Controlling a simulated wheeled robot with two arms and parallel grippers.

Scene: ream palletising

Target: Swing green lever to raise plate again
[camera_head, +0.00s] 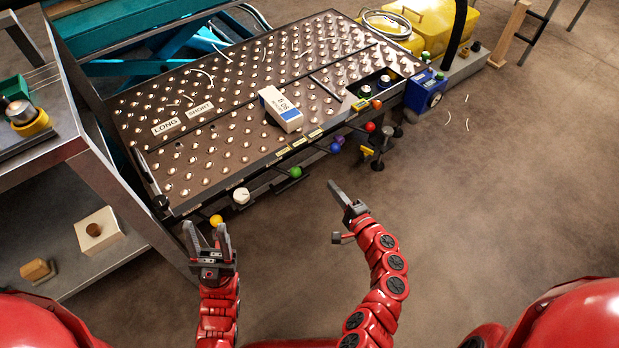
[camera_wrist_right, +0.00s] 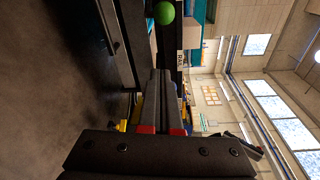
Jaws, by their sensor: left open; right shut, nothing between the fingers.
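The green lever's ball knob (camera_head: 295,172) sticks out from the front edge of the ball-studded plate (camera_head: 215,135), below the yellow labels. In the right wrist view the green ball (camera_wrist_right: 164,13) is at the top, beyond the fingertips and apart from them. My right gripper (camera_head: 336,187) is shut and empty, in front of the plate edge and to the right of the green knob. It also shows in the right wrist view (camera_wrist_right: 166,75). My left gripper (camera_head: 207,232) is open and empty, near the yellow knob at the plate's left front corner.
A white ream-like box (camera_head: 281,109) lies on the plate. Other knobs line the front edge: yellow (camera_head: 216,220), white (camera_head: 241,196), blue (camera_head: 335,148) and red (camera_head: 370,126). A grey shelf unit (camera_head: 95,165) stands at left. The floor at right is mostly clear.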

